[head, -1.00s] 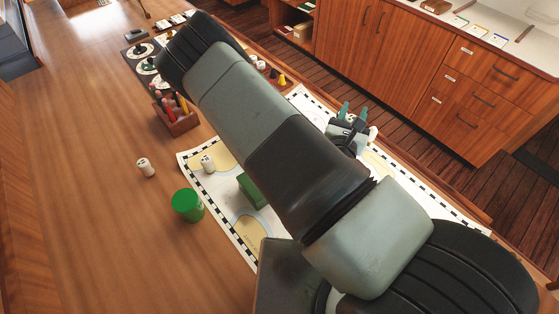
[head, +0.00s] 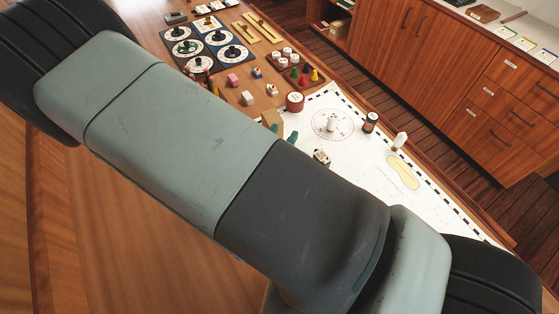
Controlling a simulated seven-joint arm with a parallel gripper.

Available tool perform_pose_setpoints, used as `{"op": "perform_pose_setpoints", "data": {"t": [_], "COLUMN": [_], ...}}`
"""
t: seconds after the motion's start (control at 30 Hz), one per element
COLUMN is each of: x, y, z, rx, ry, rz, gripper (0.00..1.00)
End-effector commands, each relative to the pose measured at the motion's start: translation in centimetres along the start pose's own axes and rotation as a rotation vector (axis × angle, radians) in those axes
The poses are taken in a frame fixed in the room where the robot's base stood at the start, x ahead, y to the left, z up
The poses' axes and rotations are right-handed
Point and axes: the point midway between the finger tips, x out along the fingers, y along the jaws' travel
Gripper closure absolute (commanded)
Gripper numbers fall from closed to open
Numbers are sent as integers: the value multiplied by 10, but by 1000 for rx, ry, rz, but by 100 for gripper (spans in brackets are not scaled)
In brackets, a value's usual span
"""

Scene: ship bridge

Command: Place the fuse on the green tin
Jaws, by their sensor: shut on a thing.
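My gripper (head: 285,133) is mostly hidden behind my own arm in the head view. Only its teal fingertips show past the arm's upper edge, over the near left part of the chart. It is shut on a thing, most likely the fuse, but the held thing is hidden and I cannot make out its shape. The green tin is not visible now. My arm covers the part of the table where it stood in the earlier view, so I cannot see how far the gripper is from it.
The white chart (head: 350,100) carries a white cylinder (head: 332,122), a dark jar (head: 370,122) and a white bulb-like piece (head: 399,141). A red round container (head: 295,102) stands at its edge. Dials (head: 187,48) and small pieces crowd the back. Bare wood shows at lower left.

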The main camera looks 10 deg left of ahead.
Motion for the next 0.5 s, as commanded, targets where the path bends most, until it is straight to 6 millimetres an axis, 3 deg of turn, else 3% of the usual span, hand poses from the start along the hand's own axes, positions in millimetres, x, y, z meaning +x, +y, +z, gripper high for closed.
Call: {"op": "perform_pose_setpoints", "data": {"t": [0.5], "x": [1], "y": [0], "z": [-64], "rx": [1], "ry": [0], "rz": [-1], "gripper": [92]}}
